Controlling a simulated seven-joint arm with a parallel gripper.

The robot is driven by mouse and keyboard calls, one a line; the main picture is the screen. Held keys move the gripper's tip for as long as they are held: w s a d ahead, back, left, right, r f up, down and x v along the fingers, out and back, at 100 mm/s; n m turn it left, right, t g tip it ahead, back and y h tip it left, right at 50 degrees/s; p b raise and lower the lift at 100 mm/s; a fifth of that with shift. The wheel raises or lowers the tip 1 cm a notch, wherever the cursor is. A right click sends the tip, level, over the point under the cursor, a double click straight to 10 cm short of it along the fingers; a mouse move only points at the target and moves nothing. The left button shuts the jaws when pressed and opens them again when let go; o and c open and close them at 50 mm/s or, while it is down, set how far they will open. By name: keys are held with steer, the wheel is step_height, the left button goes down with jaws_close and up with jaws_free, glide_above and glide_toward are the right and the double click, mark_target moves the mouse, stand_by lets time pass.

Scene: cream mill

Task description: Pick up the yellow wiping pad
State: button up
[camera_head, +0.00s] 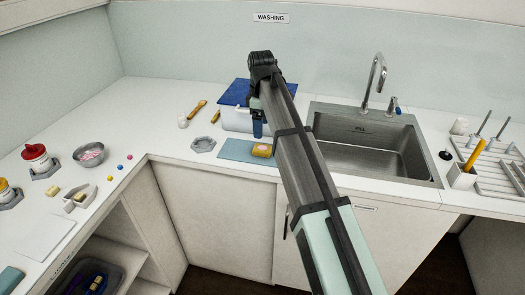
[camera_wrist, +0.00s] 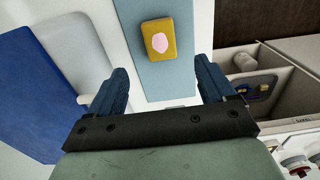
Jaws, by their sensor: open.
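The yellow wiping pad (camera_head: 262,150) lies on a pale blue mat (camera_head: 234,150) on the counter, left of the sink. In the wrist view the pad (camera_wrist: 158,39) shows a pink patch on its top and lies on the mat (camera_wrist: 172,80), ahead of my fingers and roughly between their lines. My gripper (camera_wrist: 160,88) is open and empty, with its two dark blue fingers wide apart. In the head view my gripper (camera_head: 257,125) hangs above the counter, just behind the pad. My arm passes close to the pad's right side there.
A grey hexagonal dish (camera_head: 203,145) sits left of the mat. The sink (camera_head: 375,145) with its tap is to the right. The counter's front edge is close to the mat.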

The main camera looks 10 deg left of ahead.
mark_target(263, 148)
steer(key=shift+f, duration=2)
steer(key=shift+d+f, duration=0.2)
steer(key=shift+f, duration=2.4)
steer(key=c, duration=1.1)
